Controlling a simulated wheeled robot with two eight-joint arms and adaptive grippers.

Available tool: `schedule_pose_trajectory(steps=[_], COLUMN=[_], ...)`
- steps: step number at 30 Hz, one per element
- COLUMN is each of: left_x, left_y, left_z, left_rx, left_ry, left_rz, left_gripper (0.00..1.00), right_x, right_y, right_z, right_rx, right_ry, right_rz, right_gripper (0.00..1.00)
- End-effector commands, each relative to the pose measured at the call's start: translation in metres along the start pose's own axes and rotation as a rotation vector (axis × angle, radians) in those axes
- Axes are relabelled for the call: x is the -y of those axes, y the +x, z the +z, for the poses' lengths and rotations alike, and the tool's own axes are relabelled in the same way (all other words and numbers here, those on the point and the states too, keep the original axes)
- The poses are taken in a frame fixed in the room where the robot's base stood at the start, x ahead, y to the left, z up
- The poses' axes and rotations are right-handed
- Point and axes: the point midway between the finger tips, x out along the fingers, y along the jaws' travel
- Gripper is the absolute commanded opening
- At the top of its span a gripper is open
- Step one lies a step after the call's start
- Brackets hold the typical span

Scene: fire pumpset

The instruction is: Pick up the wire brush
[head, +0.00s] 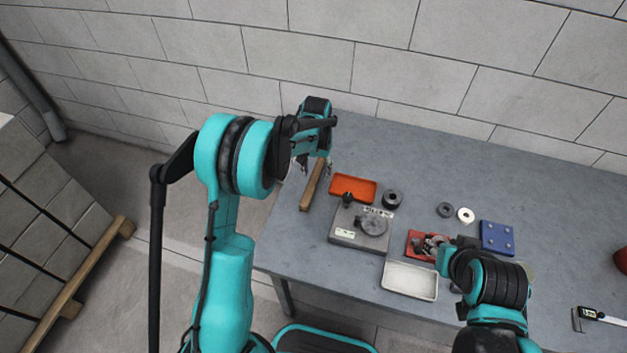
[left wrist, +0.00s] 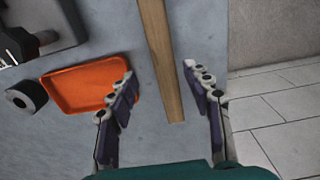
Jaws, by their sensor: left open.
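The wire brush (head: 312,187) lies near the left end of the grey table; I see its long wooden handle but cannot make out its bristles. In the left wrist view the wooden handle (left wrist: 160,50) runs down between the fingers. My left gripper (head: 316,166) is above the far part of the brush. In the left wrist view its fingers (left wrist: 158,76) are spread on either side of the handle, with gaps, holding nothing. My right arm is over the table's front right part; its fingers cannot be made out.
An orange tray (head: 353,188) lies close right of the brush, by a grey device (head: 360,227) and a black ring (head: 392,198). A white tray (head: 410,281), red parts box (head: 420,245) and blue plate (head: 497,238) are farther right. A block wall (head: 440,90) stands behind.

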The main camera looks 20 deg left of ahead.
Motion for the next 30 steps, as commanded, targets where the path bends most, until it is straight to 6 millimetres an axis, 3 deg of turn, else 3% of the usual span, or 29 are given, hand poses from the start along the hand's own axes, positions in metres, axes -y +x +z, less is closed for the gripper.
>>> schedule_pose_trajectory(steps=[9, 16, 17, 22, 30], left_x=[0.006, 0.006, 0.006, 0.006, 0.006], left_y=[0.045, 0.046, 0.046, 0.046, 0.046], left_z=[-0.006, -0.006, -0.006, -0.006, -0.006], left_rx=[-0.001, -0.001, -0.001, -0.001, -0.001], left_ry=[0.0, 0.0, 0.0, 0.0, 0.0], left_rz=[0.0, 0.0, 0.0, 0.0, 0.0], left_gripper=[0.5, 0.5, 0.45, 0.0, 0.0], right_x=[0.0, 0.0, 0.0, 0.0, 0.0], right_y=[0.016, 0.015, 0.015, 0.015, 0.015], right_z=[0.011, 0.011, 0.011, 0.011, 0.011], right_rx=[0.0, 0.0, 0.0, 0.0, 0.0], right_ry=[0.0, 0.0, 0.0, 0.0, 0.0], right_rz=[0.0, 0.0, 0.0, 0.0, 0.0], right_gripper=[0.4, 0.4, 0.4, 0.4, 0.4])
